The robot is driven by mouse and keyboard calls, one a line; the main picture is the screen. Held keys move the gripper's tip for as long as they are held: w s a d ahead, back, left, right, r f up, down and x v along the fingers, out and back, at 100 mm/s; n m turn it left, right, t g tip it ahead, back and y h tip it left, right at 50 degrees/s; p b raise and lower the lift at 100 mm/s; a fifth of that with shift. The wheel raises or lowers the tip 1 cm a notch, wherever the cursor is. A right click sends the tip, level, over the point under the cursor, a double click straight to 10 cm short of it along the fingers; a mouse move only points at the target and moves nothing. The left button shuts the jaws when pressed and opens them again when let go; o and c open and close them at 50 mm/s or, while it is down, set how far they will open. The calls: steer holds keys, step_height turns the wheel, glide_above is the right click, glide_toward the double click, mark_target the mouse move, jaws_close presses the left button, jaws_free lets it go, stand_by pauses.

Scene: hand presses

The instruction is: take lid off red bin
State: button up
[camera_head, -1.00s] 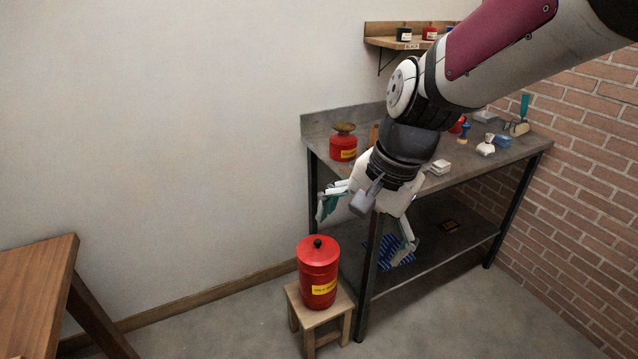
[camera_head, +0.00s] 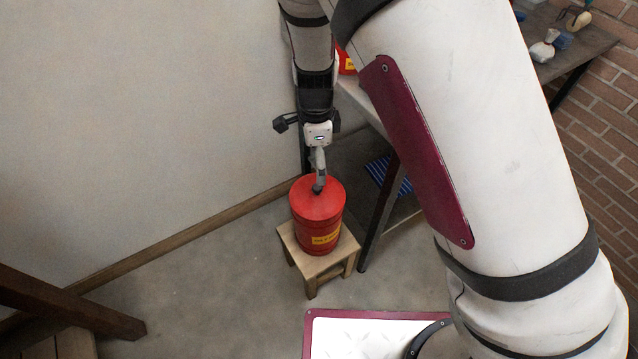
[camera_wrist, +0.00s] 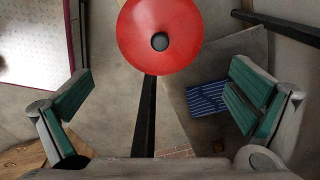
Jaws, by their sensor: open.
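The red bin (camera_head: 318,228) stands upright on a small wooden stool, with a yellow label on its front. Its red lid (camera_head: 305,194) is on top, and the lid also shows in the wrist view (camera_wrist: 160,22) with its dark round knob (camera_wrist: 160,41) in the middle. My gripper (camera_head: 318,180) hangs pointing down over the lid, close to the knob. In the wrist view my gripper (camera_wrist: 162,104) is open, its two green-padded fingers wide apart and empty. The lid lies beyond the fingers towards the top of that view. I cannot tell whether a finger touches the lid.
The stool (camera_head: 343,250) stands beside the workbench leg (camera_head: 378,213). A blue striped item (camera_head: 388,175) lies on the bench's lower shelf. A wooden table leg (camera_head: 70,303) is at the lower left. Floor (camera_head: 200,275) left of the stool is clear.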

mark_target(317, 187)
step_height(317, 187, down, 13)
steer(key=b, duration=0.2)
steer(key=shift+r+b, duration=0.15)
steer(key=shift+b, duration=0.2)
steer(key=c, duration=1.6)
steer(key=shift+c, duration=0.2)
